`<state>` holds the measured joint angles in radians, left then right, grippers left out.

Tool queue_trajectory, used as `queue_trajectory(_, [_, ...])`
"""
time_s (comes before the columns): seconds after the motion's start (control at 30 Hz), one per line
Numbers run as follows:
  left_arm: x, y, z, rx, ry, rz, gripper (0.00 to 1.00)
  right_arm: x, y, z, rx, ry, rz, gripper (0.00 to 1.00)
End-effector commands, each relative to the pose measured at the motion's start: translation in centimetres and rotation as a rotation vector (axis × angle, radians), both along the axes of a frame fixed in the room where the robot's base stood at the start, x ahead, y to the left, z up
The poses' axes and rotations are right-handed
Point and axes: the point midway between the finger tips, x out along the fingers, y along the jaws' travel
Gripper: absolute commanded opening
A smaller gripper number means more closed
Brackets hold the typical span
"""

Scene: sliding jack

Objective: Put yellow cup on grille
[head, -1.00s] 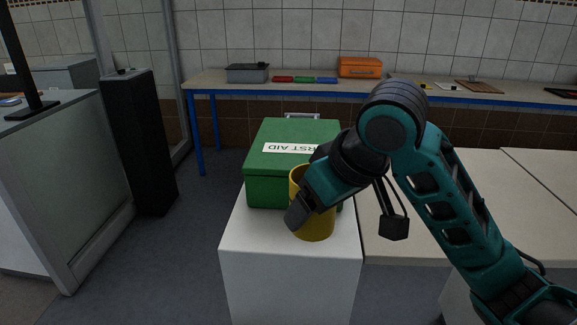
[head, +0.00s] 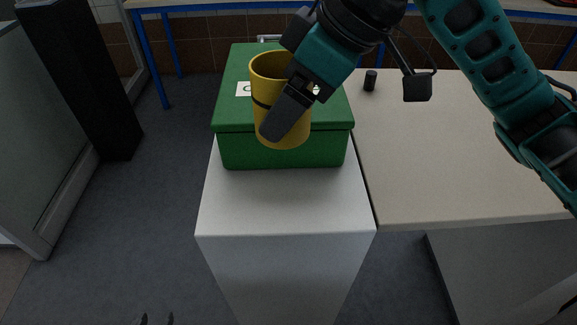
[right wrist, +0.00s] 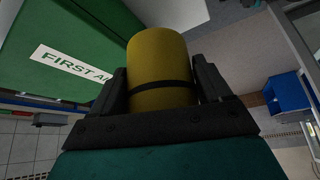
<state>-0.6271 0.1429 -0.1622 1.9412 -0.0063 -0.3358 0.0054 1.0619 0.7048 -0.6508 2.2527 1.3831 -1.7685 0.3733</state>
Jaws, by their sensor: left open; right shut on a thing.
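The yellow cup (head: 270,75) with a dark band is upright in the head view, in front of the green first aid box. My right gripper (head: 286,110) is shut on its side and holds it above the white stand. In the right wrist view the cup (right wrist: 160,65) fills the space between the fingers (right wrist: 162,90). The tips of my left gripper (head: 157,319) just show at the bottom edge of the head view, open and empty. No grille can be made out in these frames.
The green first aid box (head: 240,150) sits on the white stand (head: 285,205), close behind the cup. A pale worktop (head: 460,150) adjoins on the right, with a small black cylinder (head: 370,80) on it. A black column (head: 85,80) stands at left. The stand's front top is clear.

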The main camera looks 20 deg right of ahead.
Motion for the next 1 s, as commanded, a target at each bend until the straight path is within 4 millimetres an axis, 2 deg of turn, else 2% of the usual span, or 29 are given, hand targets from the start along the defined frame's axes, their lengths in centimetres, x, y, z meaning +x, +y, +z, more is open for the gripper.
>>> queue_trajectory(0.03, [-0.1, 0.0, -0.9, 0.001, 0.003, 0.0, 0.43, -0.1, -0.1, -2.0, -0.002, 0.006, 0.0, 0.49])
queue_trajectory(0.1, [-0.2, 0.0, -1.5, 0.001, 0.005, -0.001, 0.43, -0.1, -0.1, -3.9, -0.002, 0.006, -0.002, 0.49])
queue_trajectory(0.3, [-0.3, -0.2, -2.7, -0.002, 0.019, -0.001, 0.43, 0.0, -0.1, -7.9, -0.001, 0.002, -0.002, 0.49])
queue_trajectory(0.57, [0.3, -0.9, -2.2, -0.015, 0.001, -0.011, 0.43, 0.0, 0.0, -9.8, 0.0, 0.001, -0.001, 0.49])
queue_trajectory(0.8, [0.9, -1.1, -2.5, -0.021, -0.004, -0.015, 0.43, 0.0, 0.0, -13.2, 0.0, 0.0, -0.001, 0.49])
queue_trajectory(1.0, [0.9, -1.2, -2.2, -0.023, -0.006, -0.016, 0.43, 0.0, 0.0, -13.2, 0.0, -0.002, -0.001, 0.49])
